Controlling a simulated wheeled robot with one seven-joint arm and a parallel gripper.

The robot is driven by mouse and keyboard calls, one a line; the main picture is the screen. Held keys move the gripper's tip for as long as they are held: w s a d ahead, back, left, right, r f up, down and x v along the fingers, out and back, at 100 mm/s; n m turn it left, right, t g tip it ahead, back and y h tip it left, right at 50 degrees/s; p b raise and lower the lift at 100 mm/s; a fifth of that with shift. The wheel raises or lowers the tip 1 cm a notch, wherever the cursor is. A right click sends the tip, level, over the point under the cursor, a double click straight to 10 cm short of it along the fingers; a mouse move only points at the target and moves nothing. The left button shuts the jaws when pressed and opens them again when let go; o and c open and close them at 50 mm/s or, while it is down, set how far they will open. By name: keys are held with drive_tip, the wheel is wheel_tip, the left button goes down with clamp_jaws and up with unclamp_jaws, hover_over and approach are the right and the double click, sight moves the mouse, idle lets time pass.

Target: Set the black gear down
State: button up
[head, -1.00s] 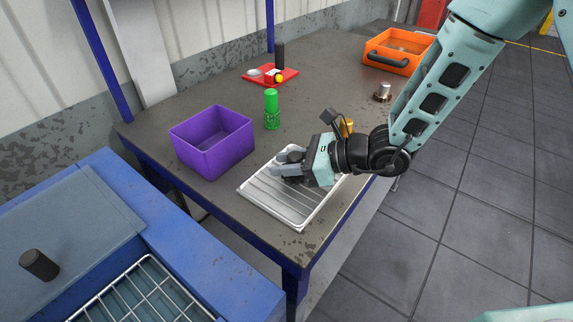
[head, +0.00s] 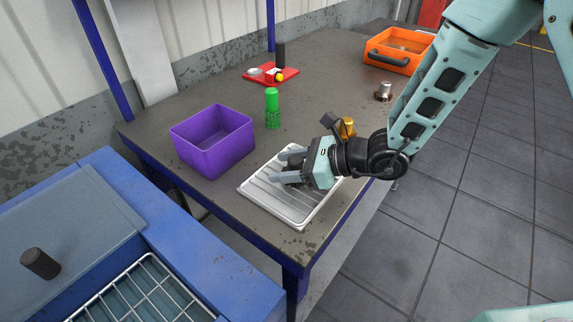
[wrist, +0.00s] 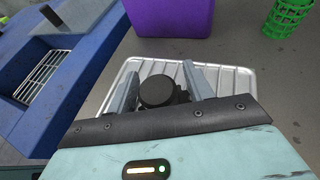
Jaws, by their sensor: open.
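The black gear (wrist: 157,91) shows in the wrist view as a dark round piece between the fingers of my gripper (wrist: 158,80). A gap shows between it and at least the right finger. Below it is the silver ribbed tray (wrist: 228,82); whether the gear rests on the tray is hard to tell. In the head view my gripper (head: 280,167) is open, low over the tray (head: 262,207), and its fingers largely hide the gear.
A red board with small parts (head: 288,75) and an orange bin (head: 392,50) are farther back. A brass part (head: 348,126) is close beside my wrist. A blue bench is front left.

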drive_tip(key=b+v, duration=0.1)
drive_tip(key=v, duration=1.1)
drive_tip(key=shift+r, duration=0.1)
drive_tip(key=s+a+r+n+g+h, duration=0.1)
drive_tip(key=s+a+n+g+h, duration=0.1)
drive_tip(key=s+n+g, duration=0.35)
drive_tip(key=s+a+r+n+g+h, duration=0.2)
drive_tip(key=s+n, duration=0.5)
drive_tip(key=s, duration=0.3)
drive_tip(key=s+d+r+n+t+h, duration=0.1)
drive_tip(key=s+d+n+t+h, duration=0.3)
drive_tip(key=n, duration=1.2)
drive_tip(key=s+d+h, duration=0.1)
drive_tip(key=d+h, duration=0.2)
drive_tip(key=h, duration=0.1)
drive_tip(key=shift+r+h, duration=0.3)
